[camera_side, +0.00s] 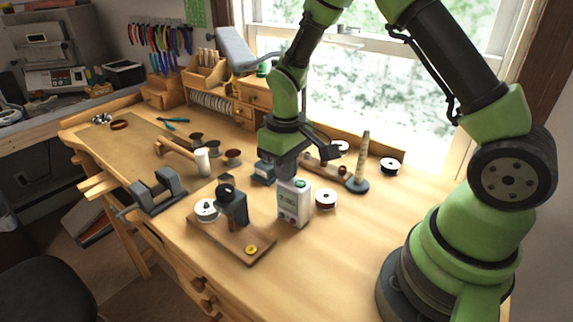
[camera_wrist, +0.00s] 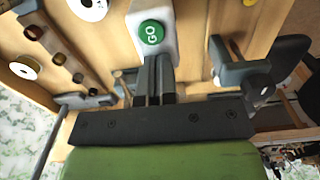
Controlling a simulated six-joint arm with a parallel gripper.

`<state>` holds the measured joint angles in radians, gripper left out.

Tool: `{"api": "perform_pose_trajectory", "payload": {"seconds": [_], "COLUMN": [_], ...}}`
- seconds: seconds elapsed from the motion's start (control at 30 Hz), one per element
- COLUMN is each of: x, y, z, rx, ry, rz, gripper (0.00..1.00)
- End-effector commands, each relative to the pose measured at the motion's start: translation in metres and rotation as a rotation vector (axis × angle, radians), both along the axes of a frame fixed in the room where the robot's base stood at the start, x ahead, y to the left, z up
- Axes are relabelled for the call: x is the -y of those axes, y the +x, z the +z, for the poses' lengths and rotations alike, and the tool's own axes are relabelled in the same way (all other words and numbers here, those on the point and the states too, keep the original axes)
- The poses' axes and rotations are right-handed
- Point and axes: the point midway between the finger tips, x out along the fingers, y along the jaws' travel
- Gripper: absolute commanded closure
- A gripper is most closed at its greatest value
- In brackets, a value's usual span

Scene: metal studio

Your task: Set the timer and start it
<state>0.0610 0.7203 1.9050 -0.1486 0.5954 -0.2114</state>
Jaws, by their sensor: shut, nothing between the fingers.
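The timer (camera_side: 294,203) is a pale upright box on the workbench, with a small display and a reddish spot low on its front. A round green button stands on its top; in the wrist view this green button (camera_wrist: 151,34) reads GO. My gripper (camera_side: 287,176) points down at the timer's top, close behind the button in the side view. In the wrist view my gripper's fingertips (camera_wrist: 155,58) are together, empty, just beside the button. I cannot tell whether they touch the timer. The display's digits are too small to read.
A wooden board (camera_side: 225,238) with a dark block device and a yellow button (camera_side: 251,249) lies left of the timer. A spool (camera_side: 326,198) stands close on its right. A spindle (camera_side: 361,170) and a vise (camera_side: 157,191) stand farther off. The front right bench is clear.

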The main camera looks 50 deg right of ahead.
Motion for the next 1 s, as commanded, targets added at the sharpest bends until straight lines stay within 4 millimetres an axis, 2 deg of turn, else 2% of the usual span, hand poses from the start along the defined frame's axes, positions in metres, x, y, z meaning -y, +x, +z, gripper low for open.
{"api": "perform_pose_trajectory", "payload": {"seconds": [0.03,0.3,0.43,0.57,0.8,1.0], "x": [0.000,0.000,0.000,0.000,0.000,0.000], "y": [-0.002,-0.003,-0.002,-0.002,0.000,0.000], "z": [-0.012,-0.012,-0.006,0.012,0.053,0.075], "rx": [-0.012,-0.012,-0.009,-0.004,0.005,0.007], "ry": [-0.001,0.000,-0.001,-0.001,0.001,0.001], "rz": [0.005,0.005,0.006,0.005,-0.003,-0.007], "gripper": [1.00,1.00,1.00,1.00,1.00,1.00]}}
